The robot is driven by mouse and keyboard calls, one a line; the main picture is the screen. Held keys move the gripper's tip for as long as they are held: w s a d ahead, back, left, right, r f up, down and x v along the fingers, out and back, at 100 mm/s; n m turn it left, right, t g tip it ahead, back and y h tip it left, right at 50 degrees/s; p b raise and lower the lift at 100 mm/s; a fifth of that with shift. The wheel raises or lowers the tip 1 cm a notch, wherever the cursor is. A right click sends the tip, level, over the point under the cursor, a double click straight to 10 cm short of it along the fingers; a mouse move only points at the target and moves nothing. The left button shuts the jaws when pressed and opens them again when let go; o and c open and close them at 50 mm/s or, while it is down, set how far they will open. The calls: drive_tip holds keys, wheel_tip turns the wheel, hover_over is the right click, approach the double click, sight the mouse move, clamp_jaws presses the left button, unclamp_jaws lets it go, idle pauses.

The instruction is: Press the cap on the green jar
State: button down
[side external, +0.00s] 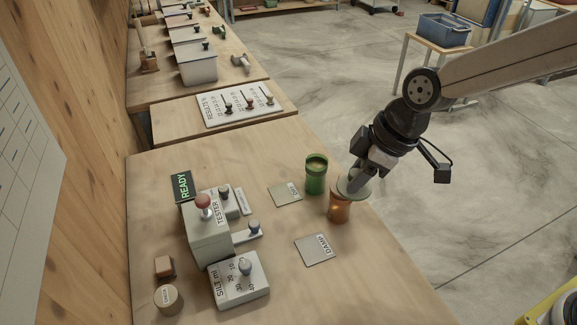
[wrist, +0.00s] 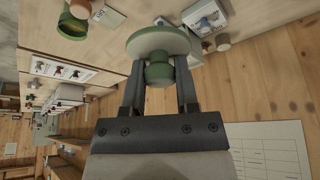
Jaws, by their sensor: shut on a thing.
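The green jar (side external: 316,179) stands upright on the table with its top open. It also shows at the upper left of the wrist view (wrist: 71,25), apart from my gripper. My gripper (side external: 357,179) is shut on the green knob (wrist: 159,73) of a cap with a wide pale green disc (wrist: 158,40). In the side view this cap (side external: 350,189) is to the right of the green jar and overlaps the top of a copper-coloured jar (side external: 339,211). I cannot tell whether the cap touches that jar.
A square mat (side external: 284,194) lies left of the green jar, and a DAMP plate (side external: 315,250) lies nearer the front. The tester (side external: 209,236) with a red knob and the SILT box (side external: 238,281) stand at the left. The table's front right is clear.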

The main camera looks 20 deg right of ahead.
drive_tip(key=shift+w, duration=1.75)
hover_over(312, 160)
drive_tip(key=d, duration=0.1)
drive_tip(key=shift+n, duration=0.3)
drive_tip(key=shift+s+f, duration=0.2)
drive_tip(key=shift+f, duration=0.95)
drive_tip(key=shift+s+f, duration=0.15)
drive_tip(key=shift+f, duration=1)
drive_tip(key=shift+f, duration=0.2)
drive_tip(key=shift+f, duration=2.95)
drive_tip(key=shift+d+f, duration=0.1)
drive_tip(key=shift+f, duration=0.1)
unclamp_jaws()
drive_tip(key=shift+r, duration=0.15)
